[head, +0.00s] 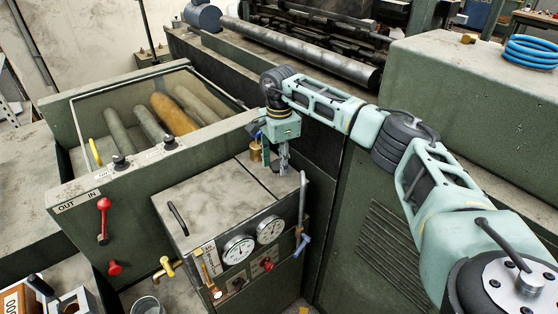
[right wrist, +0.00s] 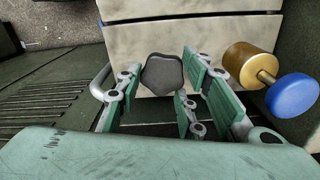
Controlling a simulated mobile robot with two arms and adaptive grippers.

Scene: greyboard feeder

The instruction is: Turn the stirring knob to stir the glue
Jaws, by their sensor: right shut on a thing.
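My right gripper (head: 284,165) reaches down to the top of the grey-green box with the gauges (head: 200,205), near its back right corner. In the right wrist view, a dark grey lobed knob (right wrist: 163,74) stands between the fingers of my right gripper (right wrist: 163,80). I take this as the stirring knob. The gripper is shut on it, with a finger on its left and fingers on its right. In the head view the knob is hidden by the gripper. No glue is visible. My left gripper is not in view.
A brass cylinder (right wrist: 250,62) with a blue cap (right wrist: 293,95) stands close to the right of the gripper in the wrist view. A grey pipe (head: 302,205) rises at the box's right edge. A roller trough (head: 62,130) and a red lever (head: 104,220) are left.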

